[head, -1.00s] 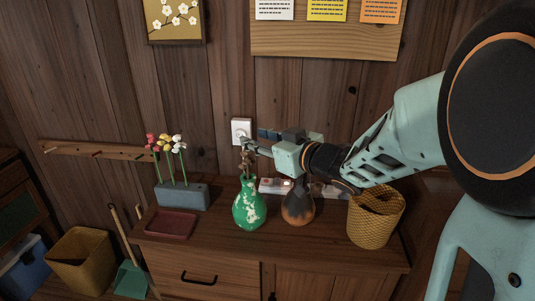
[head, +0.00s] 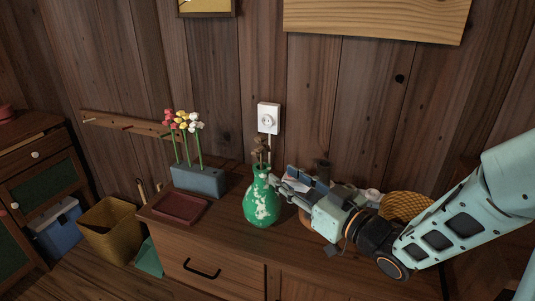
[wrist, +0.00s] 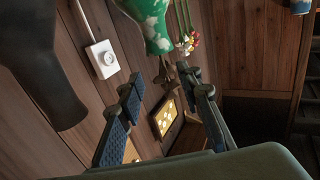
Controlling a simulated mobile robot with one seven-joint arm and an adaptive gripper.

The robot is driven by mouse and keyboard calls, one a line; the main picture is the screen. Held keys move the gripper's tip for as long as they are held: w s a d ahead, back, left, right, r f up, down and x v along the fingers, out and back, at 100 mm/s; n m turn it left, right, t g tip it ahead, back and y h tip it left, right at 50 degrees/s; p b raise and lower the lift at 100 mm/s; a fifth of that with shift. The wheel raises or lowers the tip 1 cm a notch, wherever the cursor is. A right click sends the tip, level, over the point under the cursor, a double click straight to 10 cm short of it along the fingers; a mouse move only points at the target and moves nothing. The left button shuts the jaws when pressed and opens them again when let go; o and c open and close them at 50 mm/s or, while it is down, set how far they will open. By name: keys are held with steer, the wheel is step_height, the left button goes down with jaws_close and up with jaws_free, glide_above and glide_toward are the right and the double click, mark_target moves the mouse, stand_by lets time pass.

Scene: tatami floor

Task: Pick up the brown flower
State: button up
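The brown flower (head: 261,150) stands in a green and white vase (head: 262,204) on the wooden cabinet; its brown head rises just above the vase neck. My gripper (head: 281,184) is close to the right of the vase, below the flower head in the head view. In the wrist view the brown flower (wrist: 171,78) hangs below the green vase (wrist: 152,22), in line with the gap between my open fingers (wrist: 162,80). Nothing is held. I cannot tell whether a fingertip touches the vase.
A dark vase (wrist: 38,70) is near my gripper, largely hidden in the head view. A woven basket (head: 405,205) is behind my arm. Left of the green vase are a red tray (head: 181,208) and a grey-blue planter (head: 198,181) with several flowers. A wall socket (head: 268,118) is behind.

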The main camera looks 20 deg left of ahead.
mark_target(262, 161)
steer(key=b+x, duration=0.1)
steer(key=x, duration=0.8)
steer(key=shift+a+r+b, duration=0.15)
steer(key=shift+b, duration=0.25)
steer(key=shift+c, duration=0.5)
jaws_close()
